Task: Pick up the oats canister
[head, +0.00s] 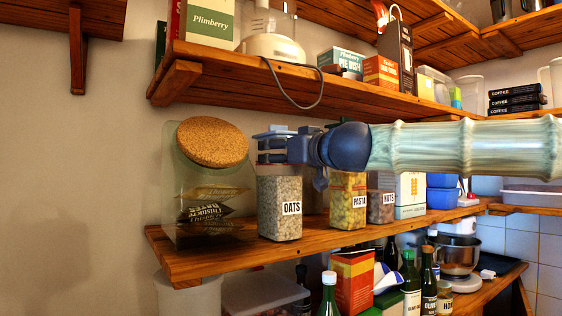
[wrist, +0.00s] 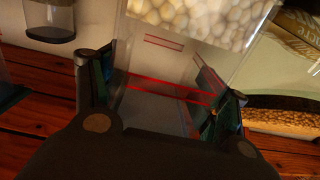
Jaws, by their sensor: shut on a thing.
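The oats canister (head: 280,209) is a clear, square-sided container with pale contents and a white OATS label. It is upright at the middle shelf, and I cannot tell whether its base touches the wood. My gripper (head: 287,150) comes in from the right and is shut on its upper part, near the dark lid (head: 270,135). In the wrist view, the gripper (wrist: 165,92) has one finger on each side of the clear canister (wrist: 160,55), with pale contents showing at the top. The gripper and arm hide part of the canister's top.
A large glass jar with a cork lid (head: 212,142) stands close on the left. The pasta canister (head: 347,205) and nuts canister (head: 381,207) stand on the right. The upper shelf (head: 230,70) is overhead. The middle shelf (head: 215,262) has a bare front strip. Bottles stand below.

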